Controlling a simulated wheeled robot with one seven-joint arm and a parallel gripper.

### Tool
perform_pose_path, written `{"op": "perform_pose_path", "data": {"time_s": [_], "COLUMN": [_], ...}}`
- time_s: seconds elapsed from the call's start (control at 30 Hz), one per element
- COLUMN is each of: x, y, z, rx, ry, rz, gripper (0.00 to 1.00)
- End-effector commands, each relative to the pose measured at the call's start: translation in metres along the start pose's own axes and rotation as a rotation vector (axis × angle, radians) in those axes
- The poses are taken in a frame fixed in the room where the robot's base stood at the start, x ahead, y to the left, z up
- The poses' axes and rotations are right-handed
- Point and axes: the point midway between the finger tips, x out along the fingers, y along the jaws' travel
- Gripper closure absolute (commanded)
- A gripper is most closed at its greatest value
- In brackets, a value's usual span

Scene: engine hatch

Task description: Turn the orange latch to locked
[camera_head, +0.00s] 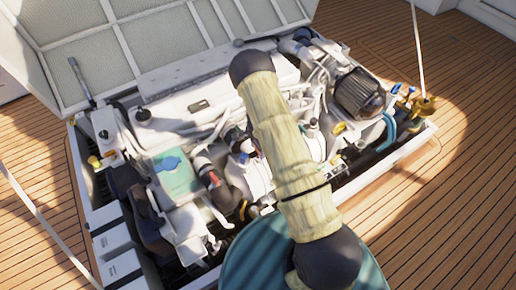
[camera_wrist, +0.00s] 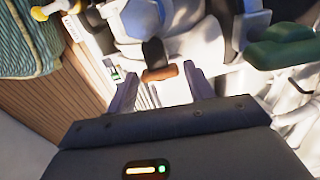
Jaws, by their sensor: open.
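The orange latch (camera_wrist: 160,74) shows in the wrist view as a short orange-brown bar with a dark piece (camera_wrist: 154,52) rising behind it. In the head view my arm crosses the engine, and I cannot make out the gripper or latch there.
The engine bay (camera_head: 430,135) sits in a teak deck (camera_head: 465,190) under a raised white hatch lid (camera_head: 85,65). Pipes, hoses and a dark round filter (camera_head: 360,93) crowd it. A dark green part (camera_wrist: 285,50) is right of my fingers in the wrist view.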

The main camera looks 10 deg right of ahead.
Motion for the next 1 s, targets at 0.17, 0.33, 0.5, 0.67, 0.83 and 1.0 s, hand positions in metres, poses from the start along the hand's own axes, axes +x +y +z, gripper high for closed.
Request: {"op": "perform_pose_path", "data": {"time_s": [0.17, 0.33, 0.5, 0.67, 0.83, 1.0], "x": [-0.009, -0.035, -0.069, -0.101, -0.135, -0.163], "y": [0.000, 0.000, -0.001, -0.001, -0.001, -0.001], "z": [0.000, -0.001, 0.000, 0.000, 0.000, 0.000], "rx": [-0.001, -0.001, -0.001, -0.001, -0.001, 0.000], "ry": [0.001, 0.001, 0.001, 0.001, 0.001, 0.001], "rz": [-0.001, -0.002, -0.002, -0.002, -0.003, -0.002], "gripper": [0.47, 0.47, 0.47, 0.47, 0.47, 0.47]}}
